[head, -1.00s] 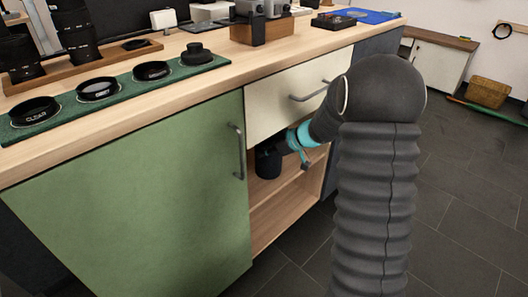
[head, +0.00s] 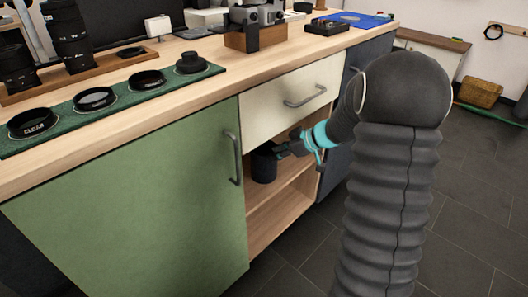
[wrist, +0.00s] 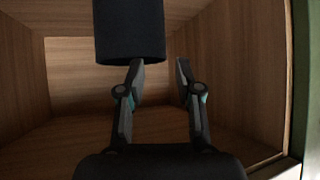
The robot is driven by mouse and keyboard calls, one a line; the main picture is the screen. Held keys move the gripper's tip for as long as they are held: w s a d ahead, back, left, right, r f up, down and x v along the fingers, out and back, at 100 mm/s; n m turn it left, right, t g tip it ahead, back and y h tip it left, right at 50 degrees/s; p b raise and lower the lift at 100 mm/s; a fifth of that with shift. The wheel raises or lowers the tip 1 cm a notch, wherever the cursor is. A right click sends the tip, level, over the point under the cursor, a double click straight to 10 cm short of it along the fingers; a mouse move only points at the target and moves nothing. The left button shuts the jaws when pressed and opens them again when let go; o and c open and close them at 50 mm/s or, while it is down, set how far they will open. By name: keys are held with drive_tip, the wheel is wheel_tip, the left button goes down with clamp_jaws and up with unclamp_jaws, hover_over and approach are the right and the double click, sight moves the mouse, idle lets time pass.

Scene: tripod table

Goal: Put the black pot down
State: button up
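The black pot (head: 264,166), a dark cylinder, is in the open compartment under the white drawer, beside the green door. It looks upright at the level of the inner shelf (head: 289,188); its contact with the shelf is hard to see. In the wrist view the pot (wrist: 128,30) is cut off by the top edge. My gripper (head: 281,150) is just right of the pot in the head view. In the wrist view my gripper (wrist: 160,65) has its fingers apart with nothing between them. The left fingertip overlaps the pot's edge; whether it touches cannot be told.
The green door (head: 130,205) and its handle (head: 232,158) are left of the opening, the white drawer (head: 288,97) above. Wooden walls (wrist: 230,60) enclose my gripper. The countertop (head: 190,88) carries lenses and ringed filters.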

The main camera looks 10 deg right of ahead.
drive_tip(key=s+d+p, duration=0.1)
drive_tip(key=s+d, duration=0.5)
drive_tip(key=d, duration=0.2)
drive_tip(key=shift+f, duration=0.1)
idle(1.1)
